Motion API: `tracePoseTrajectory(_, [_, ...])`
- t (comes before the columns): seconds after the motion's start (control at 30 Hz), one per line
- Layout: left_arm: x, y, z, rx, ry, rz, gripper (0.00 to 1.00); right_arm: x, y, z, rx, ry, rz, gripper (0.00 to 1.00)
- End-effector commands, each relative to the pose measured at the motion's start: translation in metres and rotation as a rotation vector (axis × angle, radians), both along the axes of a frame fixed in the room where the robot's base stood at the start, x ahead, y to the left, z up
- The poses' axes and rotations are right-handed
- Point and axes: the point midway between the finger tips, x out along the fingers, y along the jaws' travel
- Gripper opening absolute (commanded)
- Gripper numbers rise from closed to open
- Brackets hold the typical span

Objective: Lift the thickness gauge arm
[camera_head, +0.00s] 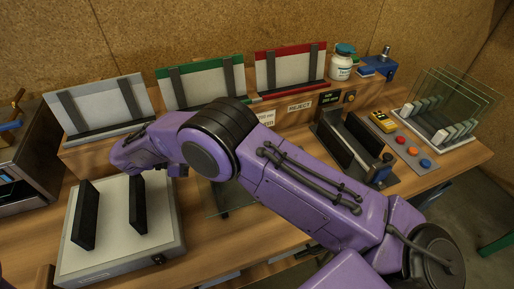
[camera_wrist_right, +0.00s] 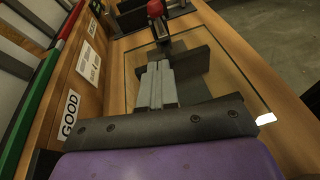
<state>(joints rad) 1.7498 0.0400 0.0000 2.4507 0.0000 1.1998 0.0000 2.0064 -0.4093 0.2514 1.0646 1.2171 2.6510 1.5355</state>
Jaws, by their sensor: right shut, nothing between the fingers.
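In the right wrist view, a dark gauge with a red knob (camera_wrist_right: 155,9) on top stands beyond my right gripper (camera_wrist_right: 158,66). Its dark upright and arm (camera_wrist_right: 166,38) show just past the fingertips. The gripper's grey fingers are together and empty, pointing toward the gauge, above a clear glass pane (camera_wrist_right: 225,62). I cannot tell whether the fingertips touch the gauge. In the head view, my purple right arm crosses the bench and hides the gauge and my right fingertips. Part of the glass pane (camera_head: 222,206) shows below the arm. My left gripper is in neither view.
A grey box with two black uprights (camera_head: 168,230) stands front left. Green (camera_head: 195,66) and red (camera_head: 290,47) framed racks line the back. A dark clamp fixture (camera_head: 340,145), a button panel (camera_head: 413,150) and a rack of glass panes (camera_head: 457,137) stand to the right.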

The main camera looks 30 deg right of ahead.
Motion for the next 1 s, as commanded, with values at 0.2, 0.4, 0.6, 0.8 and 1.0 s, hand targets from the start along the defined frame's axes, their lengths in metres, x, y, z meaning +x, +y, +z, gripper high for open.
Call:
tracePoseTrajectory(0.2, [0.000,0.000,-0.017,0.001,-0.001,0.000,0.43,-0.010,-0.027,-0.011,0.000,0.003,-0.002,0.00])
tracePoseTrajectory(0.4, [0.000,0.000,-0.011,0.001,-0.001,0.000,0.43,-0.025,-0.067,-0.020,0.001,0.006,-0.003,0.00])
tracePoseTrajectory(0.6, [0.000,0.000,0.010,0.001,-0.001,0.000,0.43,-0.039,-0.102,-0.013,0.001,0.002,-0.001,0.00])
tracePoseTrajectory(0.8, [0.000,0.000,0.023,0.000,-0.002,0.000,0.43,-0.046,-0.119,-0.007,0.000,0.001,0.000,0.00])
tracePoseTrajectory(1.0, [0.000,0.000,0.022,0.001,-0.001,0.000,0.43,-0.048,-0.122,-0.009,0.000,0.001,0.001,0.00])
